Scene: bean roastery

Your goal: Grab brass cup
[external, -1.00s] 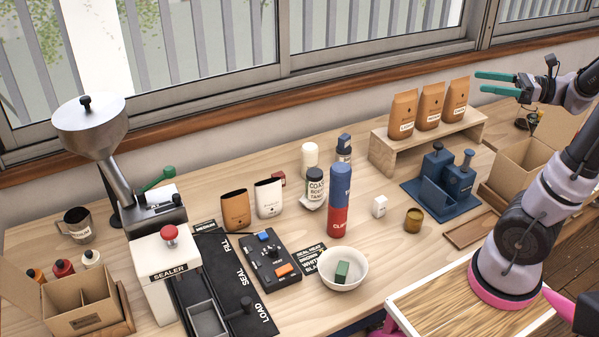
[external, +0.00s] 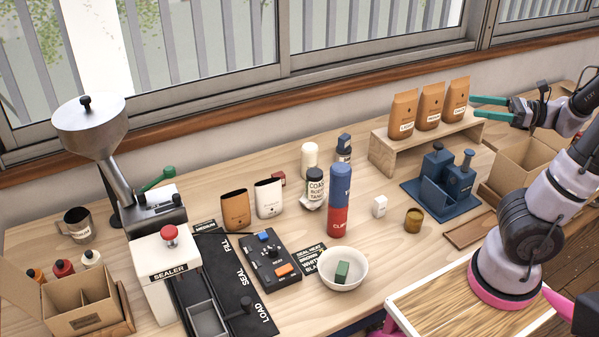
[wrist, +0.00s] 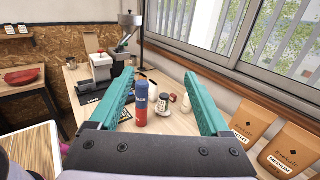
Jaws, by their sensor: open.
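The brass cup (external: 413,220) is a small brownish-gold cup standing upright on the table, right of the small white block and in front of the blue block stand. My gripper (external: 490,106) has green fingers and is open and empty. It is high at the right, beside the shelf with the brown bags, well above and behind the cup. In the wrist view the two green fingers (wrist: 160,95) are spread wide apart. I cannot make out the brass cup in the wrist view.
Brown bags stand on a wooden shelf (external: 382,152) close to my gripper. A blue stand (external: 428,198), a cardboard box (external: 510,165) and a wooden tray (external: 466,236) surround the cup's right side. A blue-red can (external: 339,205) and white bowl (external: 322,270) stand to its left.

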